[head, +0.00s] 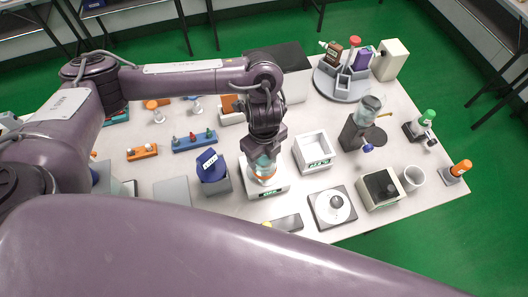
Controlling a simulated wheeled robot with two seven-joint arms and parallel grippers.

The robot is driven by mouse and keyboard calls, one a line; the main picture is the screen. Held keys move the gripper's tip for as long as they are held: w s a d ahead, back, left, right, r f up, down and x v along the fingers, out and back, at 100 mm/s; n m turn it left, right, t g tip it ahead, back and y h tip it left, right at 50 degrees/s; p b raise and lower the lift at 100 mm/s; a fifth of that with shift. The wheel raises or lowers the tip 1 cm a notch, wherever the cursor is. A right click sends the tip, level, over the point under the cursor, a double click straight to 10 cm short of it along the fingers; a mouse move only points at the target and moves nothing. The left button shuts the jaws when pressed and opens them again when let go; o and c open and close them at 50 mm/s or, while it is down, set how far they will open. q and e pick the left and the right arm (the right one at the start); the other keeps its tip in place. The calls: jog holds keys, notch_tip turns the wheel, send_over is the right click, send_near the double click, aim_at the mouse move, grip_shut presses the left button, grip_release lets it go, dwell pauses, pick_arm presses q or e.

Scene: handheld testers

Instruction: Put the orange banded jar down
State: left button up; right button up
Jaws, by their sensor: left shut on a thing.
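The orange banded jar (264,172) is a pale, see-through jar with an orange band low on it. My left gripper (264,157) comes down from above and is shut on the jar's upper part, which the fingers partly hide. The jar looks upright over a white box-shaped device (270,192) with a small display on its front. I cannot tell whether the jar's base touches the device's top. My right gripper is not in view.
A blue tilted holder (211,166) stands close left of the jar. A white open tray (315,151) is close right. A round white-topped device (332,207) and a dark-topped box (380,188) stand nearer the front right. A grey round carousel (340,84) is at the back.

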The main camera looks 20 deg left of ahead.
pick_arm(q)
jog(key=o, duration=1.4)
jog(key=shift+f, duration=0.1)
jog(key=shift+r, duration=0.3)
notch_tip(320, 180, up, 12)
jog(key=shift+f+p, duration=0.15)
jog(key=shift+p, duration=0.7)
